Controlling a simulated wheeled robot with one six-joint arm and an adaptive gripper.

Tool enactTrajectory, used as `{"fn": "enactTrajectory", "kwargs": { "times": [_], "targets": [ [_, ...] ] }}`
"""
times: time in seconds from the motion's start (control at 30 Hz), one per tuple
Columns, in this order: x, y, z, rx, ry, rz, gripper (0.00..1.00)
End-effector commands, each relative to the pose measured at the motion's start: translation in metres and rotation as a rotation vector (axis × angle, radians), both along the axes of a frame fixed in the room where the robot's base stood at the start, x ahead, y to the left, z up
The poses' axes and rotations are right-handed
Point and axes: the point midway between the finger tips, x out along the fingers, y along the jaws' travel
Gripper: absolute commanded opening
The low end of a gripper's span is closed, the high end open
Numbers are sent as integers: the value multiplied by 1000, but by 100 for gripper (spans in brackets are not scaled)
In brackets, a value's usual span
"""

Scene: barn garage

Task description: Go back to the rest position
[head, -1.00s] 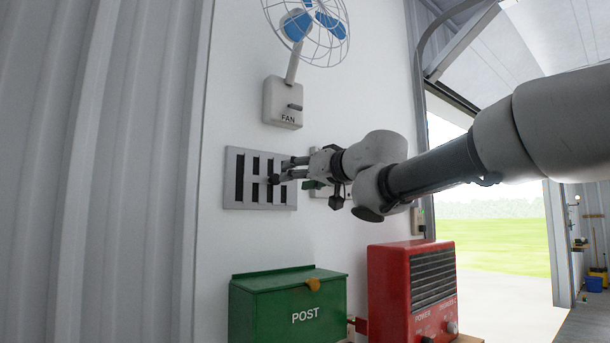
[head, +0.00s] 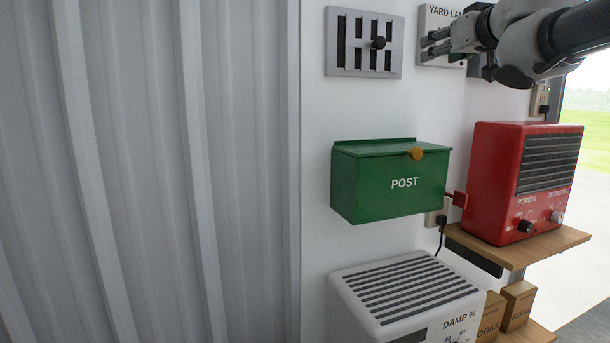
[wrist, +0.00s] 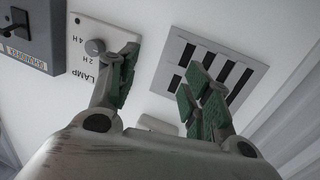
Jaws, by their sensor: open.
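My gripper (head: 428,45) is at the upper right of the head view, open and empty. It is in front of the YARD LAMP plate (head: 432,20) and covers part of it. To its left is a grey slotted plate (head: 333,57) with a black knob (head: 378,43); the fingers are apart from this knob. In the wrist view the spread green-padded fingers (wrist: 160,88) show, with the slotted plate (wrist: 250,68) behind the right finger and the lamp plate (wrist: 84,64) behind the left one. The slotted plate's knob is not visible there.
A green POST box (head: 385,200) hangs below the slotted plate. A red heater (head: 488,185) stands on a wooden shelf (head: 555,243) to its right. A white DAMP unit (head: 365,315) is lower down. A dark grey switch box (wrist: 35,45) is at the wrist view's left.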

Motion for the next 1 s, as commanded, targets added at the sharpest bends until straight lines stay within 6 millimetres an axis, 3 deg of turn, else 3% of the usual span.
{"fn": "enactTrajectory", "kwargs": {
  "times": [0.1, 0.23, 0.37, 0.5, 0.6, 0.7, 1.0],
  "targets": [
    [-15, -65, -69, -110, 185, -209, 49],
    [-63, -107, -159, -181, 475, -317, 49],
    [-128, -111, -246, -193, 780, -294, 49],
    [-195, -86, -315, -141, 1029, -186, 49],
    [-229, -65, -343, -72, 1129, -123, 49],
    [-246, -50, -357, -3, 1147, -95, 49],
    [-246, -50, -353, -10, 1123, -94, 49]
  ]
}}
